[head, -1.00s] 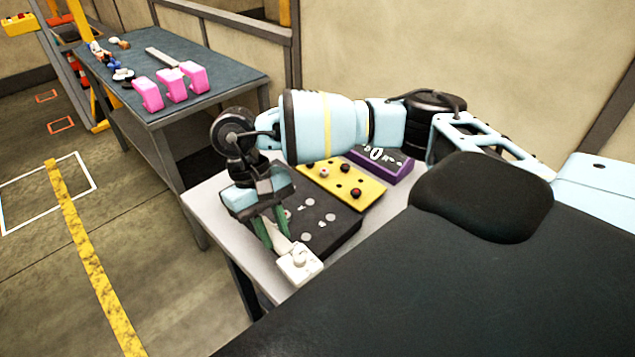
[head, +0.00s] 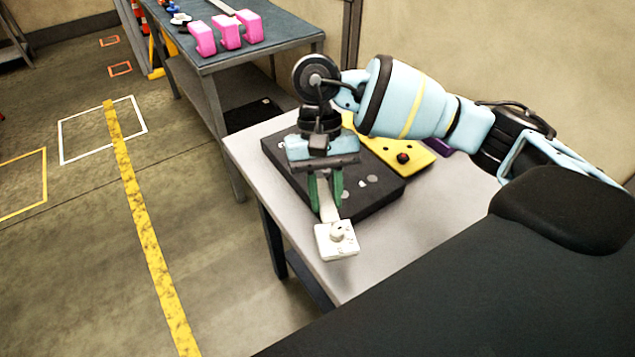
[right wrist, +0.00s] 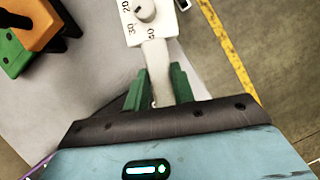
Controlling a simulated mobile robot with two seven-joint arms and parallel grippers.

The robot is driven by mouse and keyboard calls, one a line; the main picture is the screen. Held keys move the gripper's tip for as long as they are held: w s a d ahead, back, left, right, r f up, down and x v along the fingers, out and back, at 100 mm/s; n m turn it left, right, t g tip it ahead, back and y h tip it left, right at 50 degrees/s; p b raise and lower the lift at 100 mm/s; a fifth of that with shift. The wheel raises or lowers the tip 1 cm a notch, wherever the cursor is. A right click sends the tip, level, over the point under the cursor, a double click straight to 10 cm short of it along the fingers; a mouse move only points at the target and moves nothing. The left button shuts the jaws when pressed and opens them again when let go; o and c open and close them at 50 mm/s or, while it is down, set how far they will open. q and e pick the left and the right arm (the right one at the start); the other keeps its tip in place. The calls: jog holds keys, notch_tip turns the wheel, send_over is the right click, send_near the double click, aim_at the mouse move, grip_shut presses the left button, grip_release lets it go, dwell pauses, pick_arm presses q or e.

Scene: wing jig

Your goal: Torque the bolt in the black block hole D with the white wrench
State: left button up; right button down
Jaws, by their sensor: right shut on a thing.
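The white wrench (head: 338,240) has a square head with a round knob, and its handle runs back between my fingers. My right gripper (head: 327,205) is shut on the handle, pointing down. The wrench head shows beyond the near side of the black block (head: 385,204). In the right wrist view the head (right wrist: 148,22) carries printed numbers, and the green fingers (right wrist: 158,88) flank the handle. The black block lies on the light table with several grey round spots on top; my arm hides part of it. I cannot read hole D. My left gripper is not in view.
A yellow block (head: 390,152) with a dark knob and a purple block (head: 440,147) lie behind the black one. A bare strip of table (head: 375,250) lies in front. An orange and green thing (right wrist: 35,30) shows in the right wrist view. Pink blocks (head: 228,33) stand on the far table.

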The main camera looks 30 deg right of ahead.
aim_at(327, 188)
jog(key=shift+w+d+f+m+y+b, duration=0.35)
jog(key=shift+w+d+m+b, duration=0.15)
jog(key=shift+m+b, duration=0.15)
jog(key=shift+w+d+r+m+t, duration=0.1)
jog(key=shift+r+m+t, duration=0.05)
jog(key=shift+m+t, duration=0.2)
jog(key=shift+w+r, duration=0.1)
jog(key=shift+r, duration=0.15)
jog(key=shift+f+b, duration=0.75)
jog(key=shift+f, duration=0.65)
jog(key=shift+f+b, duration=0.3)
jog(key=shift+f, duration=0.5)
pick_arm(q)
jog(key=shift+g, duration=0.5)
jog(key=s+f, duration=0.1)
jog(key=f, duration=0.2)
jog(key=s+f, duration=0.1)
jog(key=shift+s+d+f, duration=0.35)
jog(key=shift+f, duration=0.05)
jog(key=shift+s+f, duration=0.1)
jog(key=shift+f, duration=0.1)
